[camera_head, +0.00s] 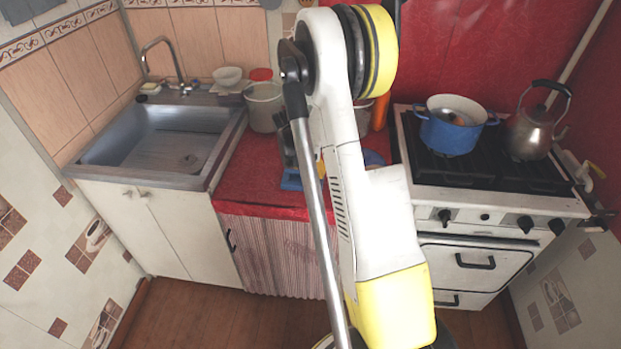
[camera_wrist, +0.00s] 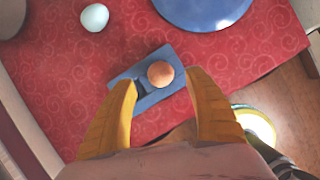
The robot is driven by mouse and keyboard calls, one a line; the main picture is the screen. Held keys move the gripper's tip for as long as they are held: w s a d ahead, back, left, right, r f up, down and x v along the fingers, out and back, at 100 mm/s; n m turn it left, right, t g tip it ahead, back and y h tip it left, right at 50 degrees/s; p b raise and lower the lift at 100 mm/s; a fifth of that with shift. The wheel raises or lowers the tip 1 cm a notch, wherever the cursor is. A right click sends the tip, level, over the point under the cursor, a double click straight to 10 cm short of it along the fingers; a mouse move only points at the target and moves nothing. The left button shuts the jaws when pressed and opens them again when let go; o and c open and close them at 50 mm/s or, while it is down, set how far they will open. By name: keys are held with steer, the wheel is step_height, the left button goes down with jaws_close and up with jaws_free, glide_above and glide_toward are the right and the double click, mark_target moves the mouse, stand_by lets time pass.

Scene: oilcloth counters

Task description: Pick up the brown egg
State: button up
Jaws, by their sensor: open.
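The brown egg (camera_wrist: 160,74) shows in the wrist view, resting on a small blue holder (camera_wrist: 152,98) on the red patterned oilcloth. My gripper (camera_wrist: 164,82) is open, with one yellow finger on the left and one on the right. The egg lies just beyond the fingertips, nearer the right one, and I see nothing held between the fingers.
On the red counter (camera_wrist: 230,55) are a pale egg (camera_wrist: 94,17) and a blue plate (camera_wrist: 203,8). In the head view a sink (camera_head: 160,137) is at left. A stove at right bears a blue pot (camera_head: 450,135) and a kettle (camera_head: 530,132). A pale pot (camera_head: 263,108) stands behind.

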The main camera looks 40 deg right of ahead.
mark_target(310, 171)
steer(key=b+x, duration=0.1)
steer(key=x, duration=0.3)
steer(key=shift+d+f+b, duration=0.1)
steer(key=shift+f+b, duration=0.05)
steer(key=shift+b, duration=0.15)
steer(key=c, duration=0.8)
steer(key=shift+r, duration=0.25)
